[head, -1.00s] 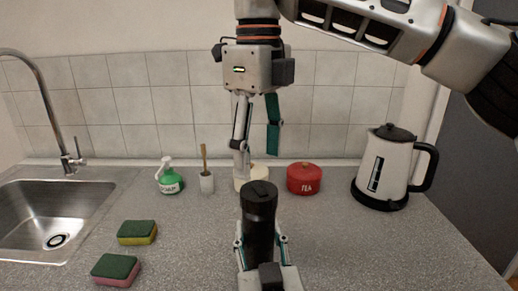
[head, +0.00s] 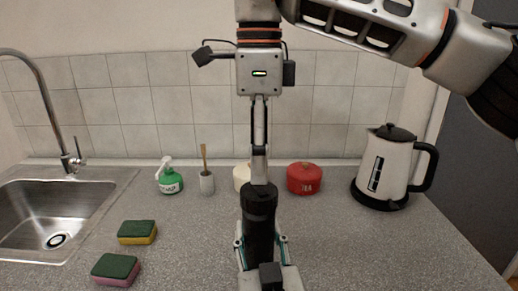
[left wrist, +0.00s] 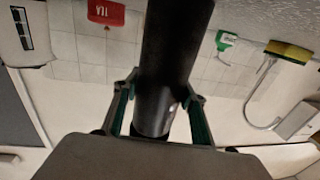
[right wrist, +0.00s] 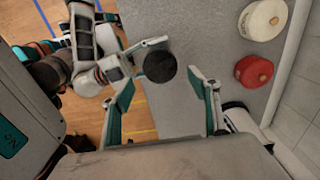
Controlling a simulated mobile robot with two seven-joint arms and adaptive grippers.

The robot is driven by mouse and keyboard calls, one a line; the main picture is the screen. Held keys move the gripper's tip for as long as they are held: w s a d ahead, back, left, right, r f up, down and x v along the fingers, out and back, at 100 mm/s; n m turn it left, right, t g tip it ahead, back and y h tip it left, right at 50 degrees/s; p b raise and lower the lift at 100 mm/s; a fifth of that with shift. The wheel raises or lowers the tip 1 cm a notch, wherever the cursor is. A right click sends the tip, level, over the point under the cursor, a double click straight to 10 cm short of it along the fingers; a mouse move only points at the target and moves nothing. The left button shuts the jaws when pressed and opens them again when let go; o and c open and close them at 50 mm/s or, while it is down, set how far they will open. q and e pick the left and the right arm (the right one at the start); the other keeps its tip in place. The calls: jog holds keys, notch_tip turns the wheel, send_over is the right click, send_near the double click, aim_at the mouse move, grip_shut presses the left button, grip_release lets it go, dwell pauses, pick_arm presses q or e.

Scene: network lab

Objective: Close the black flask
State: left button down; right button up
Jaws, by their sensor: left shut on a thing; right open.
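The black flask (head: 260,222) stands upright at the front middle of the counter in the head view. My left gripper (head: 261,243) is shut around its lower body; the flask also fills the middle of the left wrist view (left wrist: 172,60). My right gripper (head: 259,178) points straight down above the flask, seen edge-on, with its fingertips close to the top. In the right wrist view its fingers are open, and the round black flask top (right wrist: 160,66) shows between and slightly beyond them. I cannot tell whether the fingers touch the flask.
A red tea tin (head: 304,178), a cream tin (head: 242,176), a brush cup (head: 206,183) and a green soap bottle (head: 171,182) stand behind. A kettle (head: 395,170) stands right. Two sponges (head: 137,232) and a sink (head: 50,215) are left. Counter right of the flask is clear.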

aim_at(259, 190)
notch_tip(259, 190, down, 7)
jog(key=shift+f, duration=0.15)
jog(key=shift+c, duration=0.2)
jog(key=c, duration=1.1)
jog(key=m, duration=1.7)
jog(key=shift+m, duration=0.4)
jog(key=o, duration=1.3)
jog(key=shift+c, duration=0.2)
